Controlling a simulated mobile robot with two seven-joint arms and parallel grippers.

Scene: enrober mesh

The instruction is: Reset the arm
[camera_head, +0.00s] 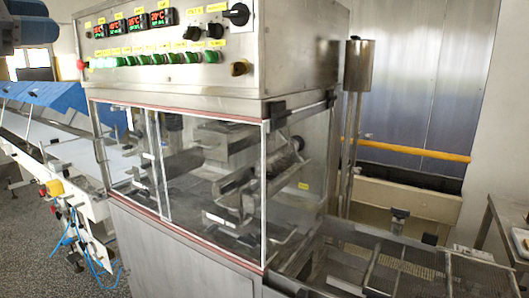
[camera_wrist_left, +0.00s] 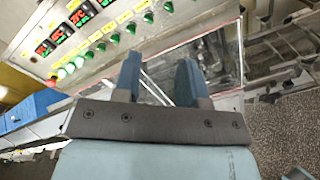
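My left gripper (camera_wrist_left: 158,72) shows in the left wrist view with its two blue fingers apart and nothing between them. It is raised in front of the enrober machine (camera_head: 185,88), and the fingers stand out against its control panel and glazed front. My right gripper is in neither view.
The enrober's control panel (camera_head: 180,40) carries red displays, green buttons and black knobs. Clear panes (camera_head: 215,185) close its front. A mesh conveyor (camera_head: 400,262) runs out at the lower right. A white conveyor with blue covers (camera_head: 60,95) stands at the left. Grey floor (camera_head: 25,235) shows lower left.

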